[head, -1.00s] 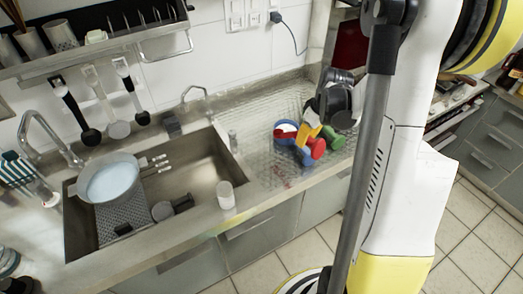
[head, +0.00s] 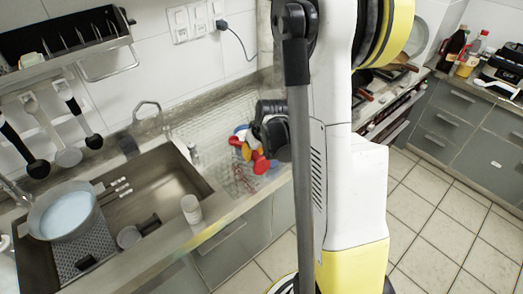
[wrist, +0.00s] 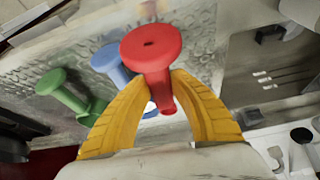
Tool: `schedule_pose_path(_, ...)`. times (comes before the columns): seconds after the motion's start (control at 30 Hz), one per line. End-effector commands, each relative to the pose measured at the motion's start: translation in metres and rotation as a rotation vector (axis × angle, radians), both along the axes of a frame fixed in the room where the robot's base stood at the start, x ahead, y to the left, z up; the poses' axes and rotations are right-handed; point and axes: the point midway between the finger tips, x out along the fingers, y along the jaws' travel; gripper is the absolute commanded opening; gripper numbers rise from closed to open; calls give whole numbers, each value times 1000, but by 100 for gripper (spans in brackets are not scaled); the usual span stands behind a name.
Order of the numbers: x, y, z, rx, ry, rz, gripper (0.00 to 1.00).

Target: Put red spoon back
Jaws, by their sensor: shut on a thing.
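The red spoon (wrist: 152,50) has a round, disc-like end and a short stem. In the wrist view its stem is between the yellow fingers of my gripper (wrist: 160,82), which is shut on it. In the head view the red spoon (head: 260,163) shows just below the yellow fingers of my gripper (head: 254,145), over the wire-patterned drainer area right of the sink. I cannot tell how far it is above that surface.
A blue item (wrist: 108,58) and a green item (wrist: 68,92) of similar shape are left of the red one. The sink (head: 150,190) holds a pan (head: 68,213). A white cup (head: 190,208) stands on its front edge. Bottles (head: 452,48) stand on the far-right counter.

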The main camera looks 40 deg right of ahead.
Motion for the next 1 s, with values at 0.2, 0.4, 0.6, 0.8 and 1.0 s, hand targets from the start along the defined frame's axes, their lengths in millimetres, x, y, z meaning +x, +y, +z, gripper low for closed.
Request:
schedule_pose_path(0.2,25,45,-34,-1,0,5,0)
schedule_pose_path(0.4,25,44,-62,-1,0,-1,0)
schedule_pose_path(0.6,24,44,-67,-1,0,0,0)
schedule_pose_path(0.8,24,44,-66,-1,1,0,0)
schedule_pose_path(1.0,24,44,-70,0,1,0,34)
